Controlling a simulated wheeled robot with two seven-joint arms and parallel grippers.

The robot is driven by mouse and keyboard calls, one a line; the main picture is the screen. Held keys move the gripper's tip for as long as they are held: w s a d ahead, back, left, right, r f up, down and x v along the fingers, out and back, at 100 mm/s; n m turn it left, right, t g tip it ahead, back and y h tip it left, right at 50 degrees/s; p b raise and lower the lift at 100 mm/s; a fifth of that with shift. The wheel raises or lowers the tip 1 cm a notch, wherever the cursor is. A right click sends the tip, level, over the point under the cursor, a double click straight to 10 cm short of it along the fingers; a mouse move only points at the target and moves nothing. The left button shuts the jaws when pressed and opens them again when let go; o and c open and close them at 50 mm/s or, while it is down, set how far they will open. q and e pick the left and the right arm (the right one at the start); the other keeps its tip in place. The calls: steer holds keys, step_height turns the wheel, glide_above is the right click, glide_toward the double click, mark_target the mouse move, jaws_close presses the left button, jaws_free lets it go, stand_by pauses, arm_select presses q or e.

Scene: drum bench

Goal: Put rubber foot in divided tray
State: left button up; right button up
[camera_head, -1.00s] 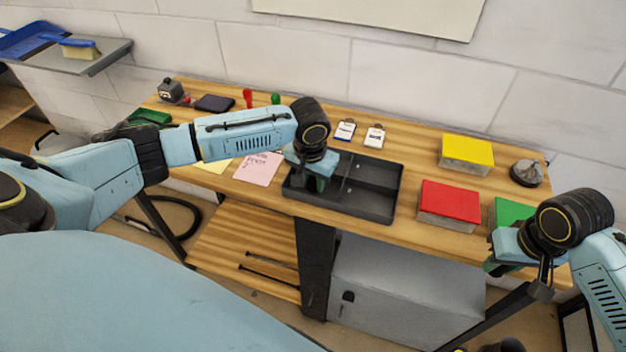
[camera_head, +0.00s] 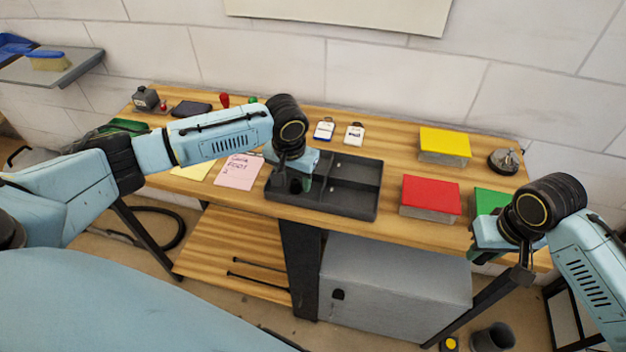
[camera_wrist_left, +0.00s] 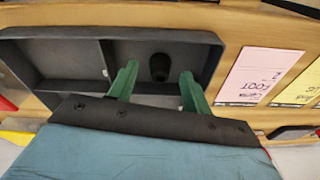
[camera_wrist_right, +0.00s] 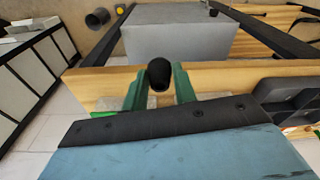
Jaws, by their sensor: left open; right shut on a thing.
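The divided tray (camera_head: 335,210) is dark grey and sits at the front middle of the bench. It also shows in the left wrist view (camera_wrist_left: 60,40). A black rubber foot (camera_wrist_left: 160,66) stands in one of its compartments. My left gripper (camera_head: 302,184) is over that compartment, its green fingers (camera_wrist_left: 157,76) open and apart on either side of the foot, not visibly touching it. My right gripper (camera_wrist_right: 159,72) is shut on a second black rubber foot (camera_wrist_right: 159,76), held near the bench's front right edge.
Red (camera_head: 430,193), yellow (camera_head: 445,141) and green (camera_head: 492,199) topped boxes stand right of the tray. Two white tags (camera_head: 354,132) lie behind it. A pink note (camera_head: 239,170) lies to its left. A dark bin (camera_head: 493,338) stands on the floor at right.

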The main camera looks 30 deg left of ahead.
arm_select(q)
step_height(320, 180, up, 10)
steer(key=s, duration=0.1)
steer(key=shift+s+d+r+p, duration=0.15)
steer(key=shift+p, duration=0.25)
